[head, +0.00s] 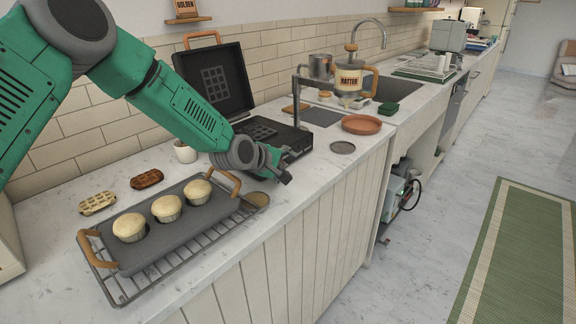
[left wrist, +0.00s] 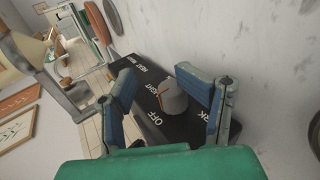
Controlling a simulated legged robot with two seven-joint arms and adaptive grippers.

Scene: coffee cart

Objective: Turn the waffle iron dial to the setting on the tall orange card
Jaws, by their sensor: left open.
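The waffle iron (head: 262,130) stands open on the counter with its lid raised. Its grey round dial (left wrist: 174,98) shows in the left wrist view on a black panel (left wrist: 150,75) with white lettering; OFF, part of LIGHT and the end of another word can be read. An orange mark shows on the dial's left side; its exact setting is unclear. My left gripper (head: 284,174) is at the iron's front. In the left wrist view its open fingers (left wrist: 174,84) stand on either side of the dial; contact cannot be told. An orange-brown card (head: 186,7) reading GOLDEN stands on a wall shelf.
A dark tray (head: 150,262) with three muffins lies on a wire rack at the front left. Two waffles (head: 98,203) and a white mug (head: 185,152) are behind it. A grey disc (head: 342,147) and a terracotta dish (head: 361,124) lie right of the iron.

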